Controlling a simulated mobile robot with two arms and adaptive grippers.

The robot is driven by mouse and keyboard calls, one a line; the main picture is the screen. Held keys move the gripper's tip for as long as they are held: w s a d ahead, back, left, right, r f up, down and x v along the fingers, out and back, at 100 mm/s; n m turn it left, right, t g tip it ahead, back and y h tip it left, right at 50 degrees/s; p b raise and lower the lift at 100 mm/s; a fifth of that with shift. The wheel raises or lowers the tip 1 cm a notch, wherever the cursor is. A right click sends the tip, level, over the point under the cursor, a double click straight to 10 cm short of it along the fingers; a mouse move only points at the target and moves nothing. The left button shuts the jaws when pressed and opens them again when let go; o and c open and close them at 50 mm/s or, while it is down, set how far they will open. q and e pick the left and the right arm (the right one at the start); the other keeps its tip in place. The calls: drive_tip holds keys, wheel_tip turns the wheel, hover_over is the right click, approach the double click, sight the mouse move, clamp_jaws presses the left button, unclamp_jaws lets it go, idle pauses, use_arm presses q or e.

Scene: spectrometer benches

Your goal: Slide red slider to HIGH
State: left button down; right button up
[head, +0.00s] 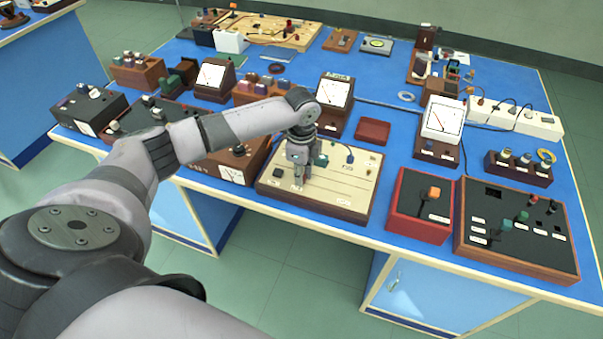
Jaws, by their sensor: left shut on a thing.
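A beige control panel (345,187) in a dark wooden box stands at the front edge of the blue bench. It has small white labels, a black knob and a teal knob (321,160). My left gripper (299,176) points down over the left half of this panel. Its fingers are shut on a small control there, which they hide, so I cannot tell its colour. No red slider shows uncovered on the panel, and the label text is too small to read. My right gripper is not in view.
A red box (408,213) with an orange knob (434,193) stands just right of the panel. Beside it is a black-topped box (520,255) with several knobs. A red tray (373,131) and white-faced meters (334,93) stand behind. Wooden boxes crowd the left.

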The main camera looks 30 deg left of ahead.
sight(346, 195)
use_arm(q)
drive_tip(key=shift+d+r, duration=0.1)
drive_tip(key=shift+d, duration=0.15)
drive_tip(key=d+p, duration=0.1)
drive_tip(key=d, duration=0.2)
drive_tip(key=w+d+p, duration=0.1)
drive_tip(key=d+p, duration=0.1)
drive_tip(key=d, duration=0.1)
drive_tip(key=shift+w+r, duration=0.1)
drive_tip(key=shift+w, duration=0.05)
drive_tip(key=d, duration=0.1)
drive_tip(key=w+d, duration=0.1)
drive_tip(key=d, duration=0.3)
drive_tip(key=shift+w+d+p, duration=0.2)
drive_tip(key=shift+w+p, duration=0.1)
drive_tip(key=shift+d, duration=0.15)
drive_tip(key=shift+f, duration=0.2)
